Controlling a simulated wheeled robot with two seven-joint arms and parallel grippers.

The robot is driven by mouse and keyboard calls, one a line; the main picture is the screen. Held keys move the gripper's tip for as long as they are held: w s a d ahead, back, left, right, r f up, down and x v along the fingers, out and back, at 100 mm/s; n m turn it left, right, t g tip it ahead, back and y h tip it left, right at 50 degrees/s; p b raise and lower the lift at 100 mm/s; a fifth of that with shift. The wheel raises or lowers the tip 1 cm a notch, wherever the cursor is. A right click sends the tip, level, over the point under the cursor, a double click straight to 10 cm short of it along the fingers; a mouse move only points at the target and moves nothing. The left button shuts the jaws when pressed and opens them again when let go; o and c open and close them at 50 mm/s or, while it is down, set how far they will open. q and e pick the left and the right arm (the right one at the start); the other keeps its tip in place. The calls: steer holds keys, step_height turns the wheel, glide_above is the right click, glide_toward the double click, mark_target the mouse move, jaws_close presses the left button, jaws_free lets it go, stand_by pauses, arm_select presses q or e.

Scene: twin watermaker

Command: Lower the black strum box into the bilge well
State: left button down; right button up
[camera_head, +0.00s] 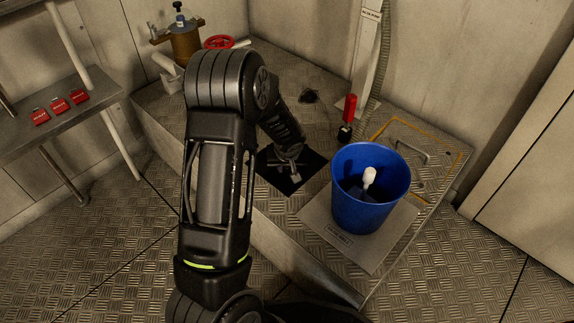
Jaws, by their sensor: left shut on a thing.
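My left gripper (290,167) reaches down over the dark square opening of the bilge well (306,171) in the raised metal deck. Its fingers are shut on a dark thing, which I take to be the black strum box. The strum box merges with the dark well, so its outline and depth cannot be made out. My arm hides the left part of the well. My right gripper is not in view.
A blue bucket (360,208) with a white object (369,177) inside stands right of the well, on a pale plate (338,238). A red-and-black upright device (348,116) stands behind it. A bench with red tags (60,104) is at left.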

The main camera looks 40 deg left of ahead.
arm_select(q)
steer(key=shift+f, duration=0.1)
steer(key=c, duration=1.1)
jaws_free()
steer(key=p+v, duration=0.3)
steer(key=v, duration=0.4)
steer(key=shift+r, duration=0.35)
steer(key=shift+s, duration=0.2)
